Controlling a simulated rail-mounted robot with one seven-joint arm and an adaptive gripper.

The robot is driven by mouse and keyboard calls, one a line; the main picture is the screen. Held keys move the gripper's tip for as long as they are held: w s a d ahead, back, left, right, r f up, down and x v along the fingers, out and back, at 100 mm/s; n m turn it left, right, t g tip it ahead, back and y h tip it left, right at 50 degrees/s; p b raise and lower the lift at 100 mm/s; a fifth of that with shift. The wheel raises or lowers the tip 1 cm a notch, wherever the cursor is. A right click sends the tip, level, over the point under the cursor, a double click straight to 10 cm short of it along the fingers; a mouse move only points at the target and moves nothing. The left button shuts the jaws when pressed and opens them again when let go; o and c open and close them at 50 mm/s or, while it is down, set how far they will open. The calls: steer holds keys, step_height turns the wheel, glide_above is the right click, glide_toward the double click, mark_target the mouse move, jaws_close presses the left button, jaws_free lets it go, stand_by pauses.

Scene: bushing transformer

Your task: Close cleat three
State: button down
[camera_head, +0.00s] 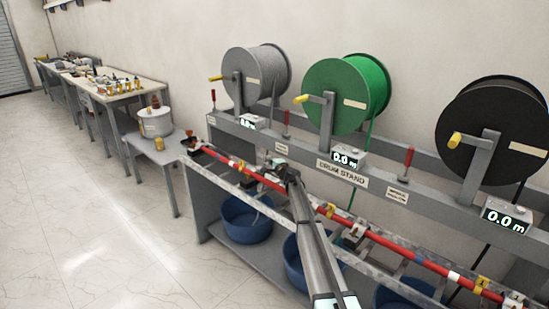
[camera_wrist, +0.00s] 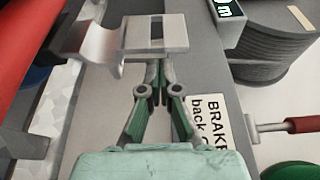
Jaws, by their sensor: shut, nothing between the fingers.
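My gripper (camera_wrist: 157,88) is shut and empty in the wrist view. Its fingertips are right at a grey metal cleat piece (camera_wrist: 100,42) with a slotted plate and a curved lip. I cannot tell whether they touch. The lip points left toward a thick red cable or bar (camera_wrist: 20,40). In the head view my gripper (camera_head: 281,166) is low over the red cable (camera_head: 310,200) along the drum stand's front, and my arm hides part of it. Other cleats sit along this line, one (camera_head: 353,233) right of my arm. Their numbers are too small to read.
The stand carries a grey drum (camera_head: 262,78), a green drum (camera_head: 350,95) and a black drum (camera_head: 500,125). Red-handled brake levers (camera_head: 408,160) rise from its rail. A brake label (camera_wrist: 208,120) is close beside my gripper. Blue tubs (camera_head: 245,222) stand below.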

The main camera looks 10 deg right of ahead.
steer(key=shift+s+a, duration=0.3)
steer(key=shift+a, duration=0.1)
steer(key=shift+s+a+f+b, duration=0.15)
steer(key=shift+f+b, duration=0.2)
steer(key=shift+b, duration=1)
